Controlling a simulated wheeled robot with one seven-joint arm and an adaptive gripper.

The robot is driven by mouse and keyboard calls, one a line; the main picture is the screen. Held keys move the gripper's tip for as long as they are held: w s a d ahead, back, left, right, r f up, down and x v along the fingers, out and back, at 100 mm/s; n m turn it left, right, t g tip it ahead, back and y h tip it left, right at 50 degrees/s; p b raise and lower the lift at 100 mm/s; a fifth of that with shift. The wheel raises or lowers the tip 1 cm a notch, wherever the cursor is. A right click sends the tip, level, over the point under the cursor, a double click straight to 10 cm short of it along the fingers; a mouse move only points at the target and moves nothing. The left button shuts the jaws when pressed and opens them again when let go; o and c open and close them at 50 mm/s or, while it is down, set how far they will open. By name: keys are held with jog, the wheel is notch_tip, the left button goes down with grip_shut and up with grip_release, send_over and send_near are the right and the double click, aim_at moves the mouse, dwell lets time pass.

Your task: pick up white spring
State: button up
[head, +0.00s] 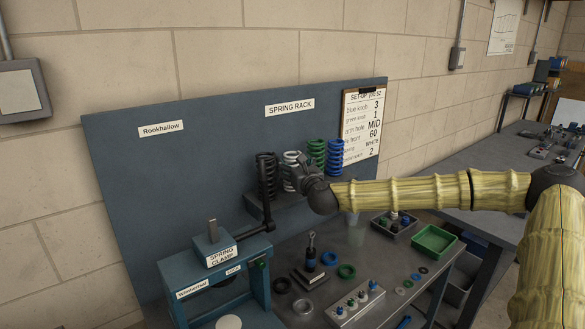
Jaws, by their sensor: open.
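The white spring (289,170) stands upright on the rack shelf under the "SPRING RACK" label, between a black spring (266,175) on its left and a green spring (316,156) on its right. My gripper (300,170) is at the white spring, overlapping its right side in the picture. The gripper is open. Part of the white spring is hidden behind the gripper, and I cannot tell whether the fingers are around it or touch it.
A blue spring (335,157) stands right of the green one. The blue spring clamp (213,265) is at front left, with a dark bar near the black spring. The bench holds rings, a knob block (354,303) and a green tray (433,240). A clipboard (362,125) hangs behind.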

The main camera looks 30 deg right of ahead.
jog(key=shift+w+d, duration=0.1)
jog(key=shift+w, duration=0.5)
jog(key=c, duration=1.3)
jog(key=shift+r, duration=0.1)
jog(key=shift+c, duration=0.4)
